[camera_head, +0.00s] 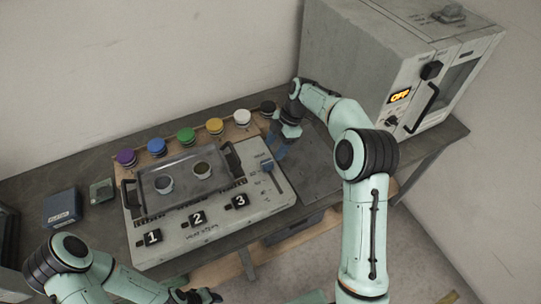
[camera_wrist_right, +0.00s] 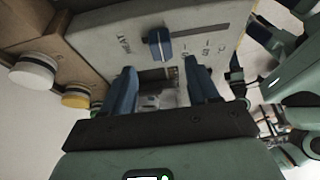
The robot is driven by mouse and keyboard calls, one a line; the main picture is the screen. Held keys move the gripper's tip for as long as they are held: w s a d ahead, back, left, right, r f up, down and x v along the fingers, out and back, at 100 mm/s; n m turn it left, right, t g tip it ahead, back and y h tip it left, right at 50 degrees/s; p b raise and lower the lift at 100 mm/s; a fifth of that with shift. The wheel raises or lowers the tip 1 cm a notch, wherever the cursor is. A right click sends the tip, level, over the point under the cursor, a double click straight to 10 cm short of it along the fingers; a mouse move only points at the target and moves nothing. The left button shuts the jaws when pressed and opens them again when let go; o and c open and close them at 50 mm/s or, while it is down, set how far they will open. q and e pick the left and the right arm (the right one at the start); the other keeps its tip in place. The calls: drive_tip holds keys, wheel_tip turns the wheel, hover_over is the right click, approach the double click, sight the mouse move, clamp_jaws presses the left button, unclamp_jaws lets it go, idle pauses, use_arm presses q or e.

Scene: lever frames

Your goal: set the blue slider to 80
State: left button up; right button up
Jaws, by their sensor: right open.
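The blue slider (camera_wrist_right: 159,43) is a small blue knob in a dark straight slot on a grey panel. In the right wrist view it sits near the slot's left end, by the HEAT lettering, with the slot running off to the right. It also shows in the head view (camera_head: 267,165) near the panel's back right corner. The scale numbers are too small to read surely. My right gripper (camera_wrist_right: 162,74) is open, its two blue fingers apart and empty, close to the slider but not around it. My left gripper (camera_head: 198,296) is at the bottom edge, its jaws unclear.
The panel (camera_head: 225,222) bears buttons 1, 2 and 3 and a tray (camera_head: 150,202) with two small round items. Several coloured knobs stand behind it, including a green one (camera_head: 186,136). A blue box (camera_head: 62,207) is left. An oven-like machine (camera_head: 370,60) reading OFF stands right.

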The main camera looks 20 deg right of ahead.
drive_tip(key=v, duration=0.6)
drive_tip(key=shift+r+p, duration=0.25)
drive_tip(key=shift+p, duration=0.1)
